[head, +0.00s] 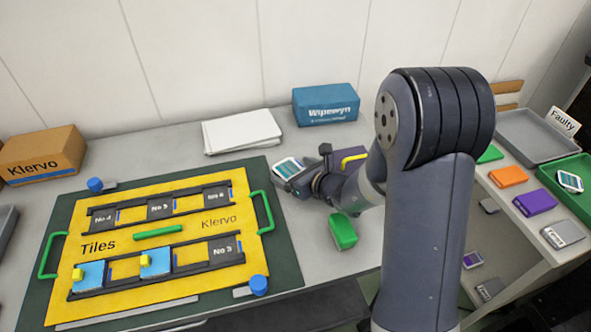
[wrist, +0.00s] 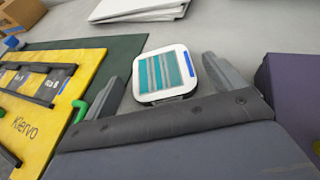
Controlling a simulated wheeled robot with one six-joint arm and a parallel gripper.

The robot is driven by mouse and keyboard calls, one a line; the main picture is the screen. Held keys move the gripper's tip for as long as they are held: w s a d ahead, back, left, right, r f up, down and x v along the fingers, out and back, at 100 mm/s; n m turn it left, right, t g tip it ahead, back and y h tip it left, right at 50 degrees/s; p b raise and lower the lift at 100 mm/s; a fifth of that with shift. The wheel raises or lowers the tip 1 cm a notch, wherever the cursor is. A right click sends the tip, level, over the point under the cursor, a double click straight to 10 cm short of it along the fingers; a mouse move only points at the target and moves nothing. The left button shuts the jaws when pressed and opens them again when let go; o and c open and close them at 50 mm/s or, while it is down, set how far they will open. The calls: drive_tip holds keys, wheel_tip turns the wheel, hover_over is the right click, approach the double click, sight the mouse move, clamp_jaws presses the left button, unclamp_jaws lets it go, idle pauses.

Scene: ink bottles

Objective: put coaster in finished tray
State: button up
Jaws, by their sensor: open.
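A white, rounded-square coaster with teal and grey stripes (head: 288,167) lies on the grey table, right of the yellow tile board. My gripper (head: 298,184) is low over the table at its near side. In the wrist view the coaster (wrist: 165,73) sits between the two spread fingers of my open gripper (wrist: 167,85); I cannot tell if either finger touches it. A green tray (head: 575,203) at the right edge holds a similar striped white piece (head: 570,181). No label reading "finished" is legible.
A grey tray (head: 535,150) with a "Faulty" card (head: 563,122) stands behind the green tray. A blue Wipewyn box (head: 325,104), white papers (head: 241,131) and a green-topped block (head: 342,231) are near my arm. A purple box (wrist: 287,85) is close right of my gripper.

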drive_tip(key=v, duration=1.1)
drive_tip(key=shift+d+r, duration=0.1)
drive_tip(key=shift+s+d+r, duration=0.1)
drive_tip(key=shift+s+d, duration=0.05)
drive_tip(key=shift+s, duration=0.05)
drive_tip(key=shift+c, duration=1.2)
